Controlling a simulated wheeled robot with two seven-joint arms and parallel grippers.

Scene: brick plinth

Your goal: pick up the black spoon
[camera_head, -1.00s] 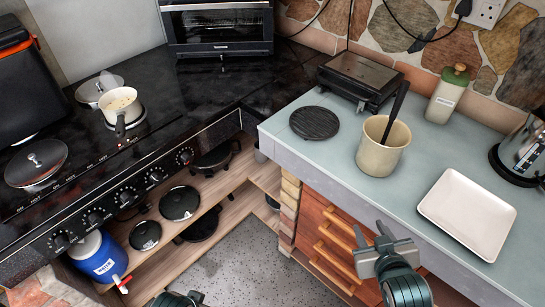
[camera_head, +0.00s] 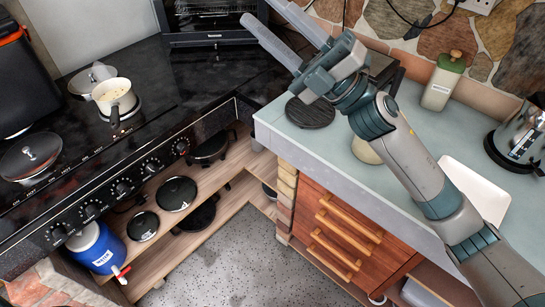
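The black spoon is hidden behind my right arm. The cream pot (camera_head: 364,151) it stood in shows only as a sliver beside the arm, on the pale counter (camera_head: 300,150). My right gripper (camera_head: 259,11) is raised above the counter at the top middle, fingers spread and pointing up and left, with nothing between them. It is up and left of the pot. My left gripper is out of view.
A black round trivet (camera_head: 311,111) lies left of the pot. A green-lidded canister (camera_head: 443,82), a white square plate (camera_head: 480,190) and a glass kettle (camera_head: 520,140) stand to the right. The stove (camera_head: 75,140) is at left.

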